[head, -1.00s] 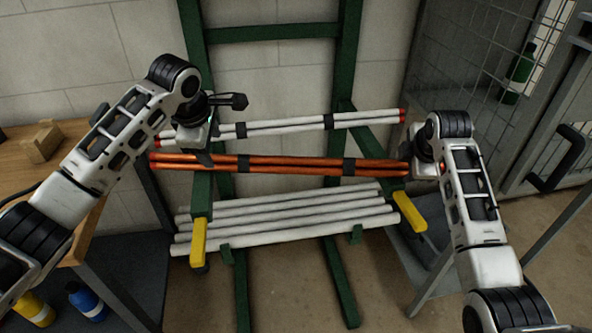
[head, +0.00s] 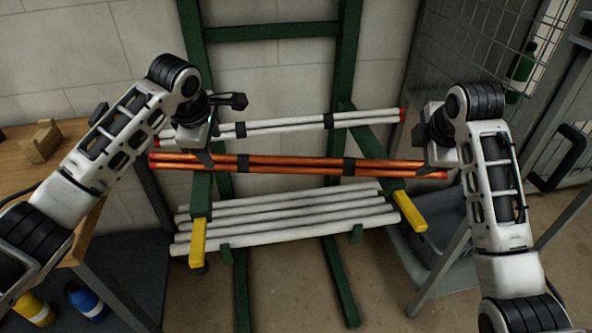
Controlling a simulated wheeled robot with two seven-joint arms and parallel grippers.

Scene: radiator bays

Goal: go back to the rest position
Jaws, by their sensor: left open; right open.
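My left gripper (head: 203,150) is open at the left part of the orange pipe bundle (head: 300,166), close to the rack's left arm. I cannot tell whether it touches the bundle. My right gripper (head: 424,152) is open near the bundle's right end, and its fingers look dark and small there. The orange bundle, with dark bands, lies across the arms of the green rack (head: 344,90).
White pipes with red ends (head: 280,126) lie behind the orange bundle, and several white pipes (head: 290,215) lie lower. Yellow arm tips (head: 198,242) stick out forward. A wooden bench (head: 70,150) stands left, a mesh cage (head: 480,60) and a grey cart (head: 440,250) right.

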